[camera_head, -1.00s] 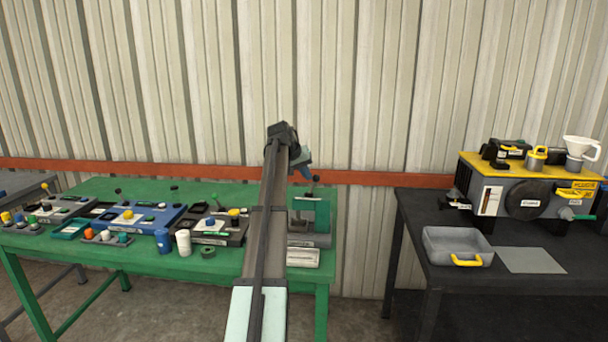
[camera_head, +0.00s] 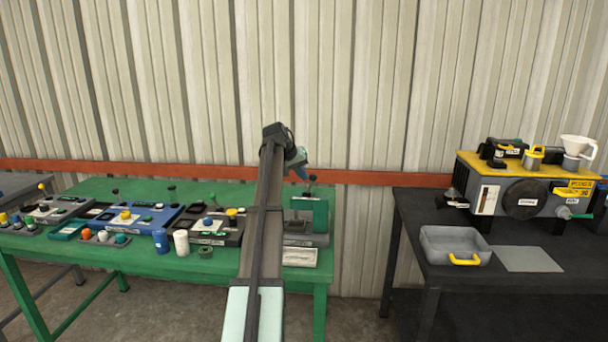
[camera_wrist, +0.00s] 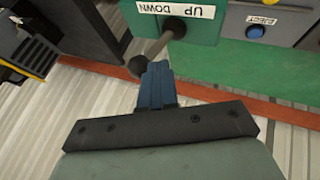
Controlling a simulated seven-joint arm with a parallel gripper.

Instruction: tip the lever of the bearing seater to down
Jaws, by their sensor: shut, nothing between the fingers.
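The bearing seater is a green machine (camera_head: 319,214) at the right end of the green table, partly hidden behind my arm. Its lever (camera_head: 312,179) is a short rod with a dark ball knob, standing at the top. In the wrist view the lever (camera_wrist: 160,47) sticks out from a green face below a white label with UP and DOWN; its knob points to the lower left. I cannot tell which marked position it is in. My gripper (camera_head: 301,175) is shut and empty. In the wrist view its blue fingertips (camera_wrist: 157,66) are right beside the knob, perhaps touching.
Several other devices, including a blue one (camera_head: 150,217), fill the green table (camera_head: 130,262) to the left. A blue button (camera_wrist: 256,31) sits near the lever. A dark table (camera_head: 420,235) on the right holds a grey tray (camera_head: 440,246) and a yellow-topped machine (camera_head: 475,190).

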